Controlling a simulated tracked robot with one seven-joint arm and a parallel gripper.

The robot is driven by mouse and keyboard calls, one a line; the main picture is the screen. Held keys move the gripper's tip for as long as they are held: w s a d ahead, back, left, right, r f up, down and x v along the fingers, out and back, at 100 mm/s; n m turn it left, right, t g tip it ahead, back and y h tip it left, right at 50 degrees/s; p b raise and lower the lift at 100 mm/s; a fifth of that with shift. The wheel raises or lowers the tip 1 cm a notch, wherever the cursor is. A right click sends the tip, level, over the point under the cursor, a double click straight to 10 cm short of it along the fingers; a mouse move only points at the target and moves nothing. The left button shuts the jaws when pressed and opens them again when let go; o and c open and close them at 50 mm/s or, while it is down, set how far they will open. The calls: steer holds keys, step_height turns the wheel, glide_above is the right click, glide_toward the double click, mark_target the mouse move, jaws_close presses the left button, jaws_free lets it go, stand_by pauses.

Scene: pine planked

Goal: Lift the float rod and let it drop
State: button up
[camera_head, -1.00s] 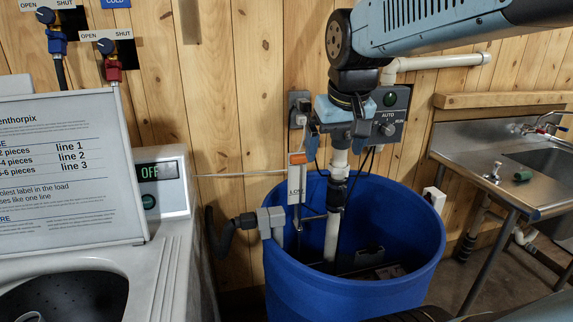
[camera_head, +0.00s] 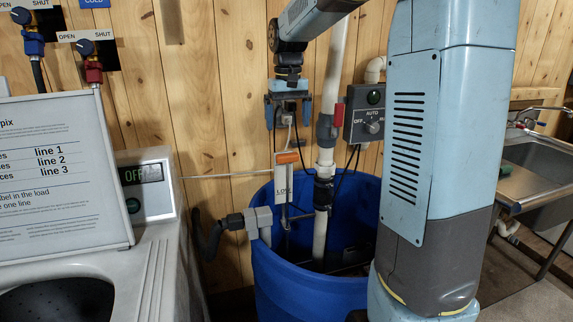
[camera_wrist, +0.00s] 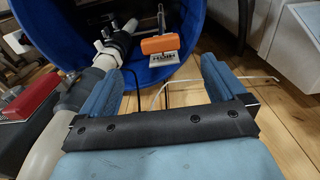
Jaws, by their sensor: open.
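An orange block (camera_head: 287,157) sits at the top of a white plate marked LOW (camera_head: 283,180), at the back rim of the blue tub (camera_head: 310,285). A thin grey rod (camera_head: 285,212) shows below the plate, inside the tub; I cannot tell how it joins the block. My gripper (camera_head: 287,118) is open and empty, fingers pointing down, a little above the orange block and apart from it. In the wrist view, the orange block (camera_wrist: 164,45) lies beyond and between the fingertips of my gripper (camera_wrist: 156,66). The rod's lower end is hidden in the tub.
A pale vertical pipe (camera_head: 322,215) with a red-handled valve (camera_head: 338,115) stands close right of my gripper. An OFF/AUTO switch box (camera_head: 365,115) is further right. A white machine (camera_head: 110,270) stands left, a sink (camera_head: 545,165) right. My arm hides the tub's right side.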

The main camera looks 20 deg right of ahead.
mark_target(287, 154)
steer(key=f, duration=0.9)
steer(key=w+f, duration=0.1)
steer(key=f, duration=0.4)
steer(key=shift+f, duration=0.1)
steer(key=shift+s, duration=0.1)
steer(key=c, duration=1.4)
steer(key=shift+r, duration=1.75)
steer(key=o, duration=1.1)
steer(key=shift+c, duration=0.2)
steer(key=shift+o, duration=1.7)
steer(key=shift+f, duration=0.1)
